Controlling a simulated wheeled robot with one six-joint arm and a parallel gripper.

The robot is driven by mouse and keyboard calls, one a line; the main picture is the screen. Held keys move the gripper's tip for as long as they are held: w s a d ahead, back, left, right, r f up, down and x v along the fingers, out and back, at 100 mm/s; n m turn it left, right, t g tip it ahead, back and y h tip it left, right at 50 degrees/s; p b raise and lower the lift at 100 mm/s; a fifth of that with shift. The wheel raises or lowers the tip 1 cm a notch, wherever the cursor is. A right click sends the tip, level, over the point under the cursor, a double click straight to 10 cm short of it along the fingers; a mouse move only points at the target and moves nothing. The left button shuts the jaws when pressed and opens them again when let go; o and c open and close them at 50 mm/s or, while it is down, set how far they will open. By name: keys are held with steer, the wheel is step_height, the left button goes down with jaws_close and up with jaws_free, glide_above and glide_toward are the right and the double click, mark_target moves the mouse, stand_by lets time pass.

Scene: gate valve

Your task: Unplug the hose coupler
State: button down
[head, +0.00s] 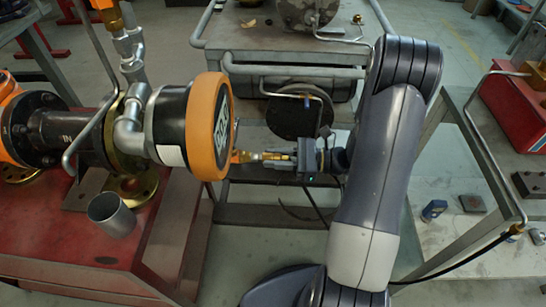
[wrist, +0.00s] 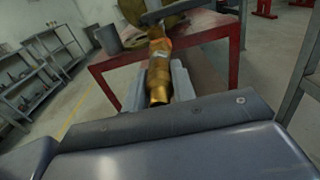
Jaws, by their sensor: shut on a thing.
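A brass hose coupler (head: 256,156) sticks out to the left of my gripper (head: 290,157) in the head view. Its left end meets the edge of the orange-rimmed round cap (head: 207,127) in the picture; I cannot tell whether it is plugged in there or apart. In the wrist view the brass coupler (wrist: 158,78) lies lengthwise between the grey fingers of my gripper (wrist: 165,82). My gripper is shut on it. The coupler's far end is partly hidden by a dark bar (wrist: 178,13) in the wrist view.
The flanged pipe and valve (head: 70,135) stand on a red table (head: 60,245) at left, with a grey metal cup (head: 110,214) near its front. A grey bench (head: 445,240) with small parts stands at right. A thin black cable (head: 315,208) hangs below my gripper.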

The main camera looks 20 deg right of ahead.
steer(key=v, duration=0.6)
steer(key=shift+p, duration=0.3)
stand_by(0.7)
stand_by(0.3)
